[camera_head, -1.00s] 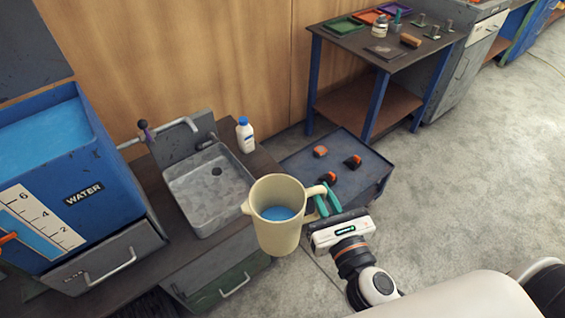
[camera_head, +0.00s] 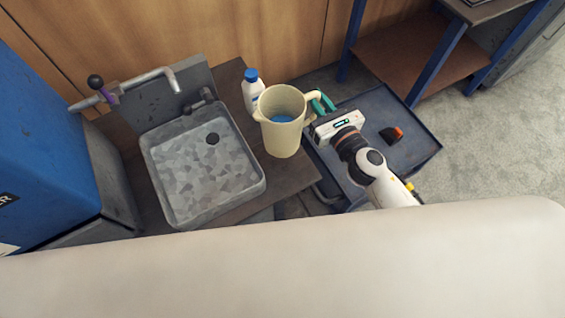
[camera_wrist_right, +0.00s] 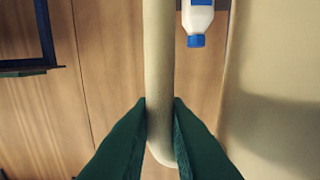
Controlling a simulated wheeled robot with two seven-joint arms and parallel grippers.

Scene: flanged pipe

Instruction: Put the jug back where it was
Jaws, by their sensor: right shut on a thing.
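The cream jug (camera_head: 281,136) is upright in the head view, with some blue liquid inside. It shows over the right part of the counter (camera_head: 292,178), right of the sink; I cannot tell whether its base touches the counter. My right gripper (camera_head: 320,103) has its green fingers shut on the jug's handle. In the right wrist view the handle (camera_wrist_right: 158,75) runs between the two fingers (camera_wrist_right: 160,125), and the jug's body (camera_wrist_right: 275,90) fills the right side. My left gripper is not in view.
A white bottle with a blue cap (camera_head: 252,90) stands just behind the jug. The grey sink (camera_head: 205,165) with a tap is to the left. A blue water tank (camera_head: 45,140) stands far left.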

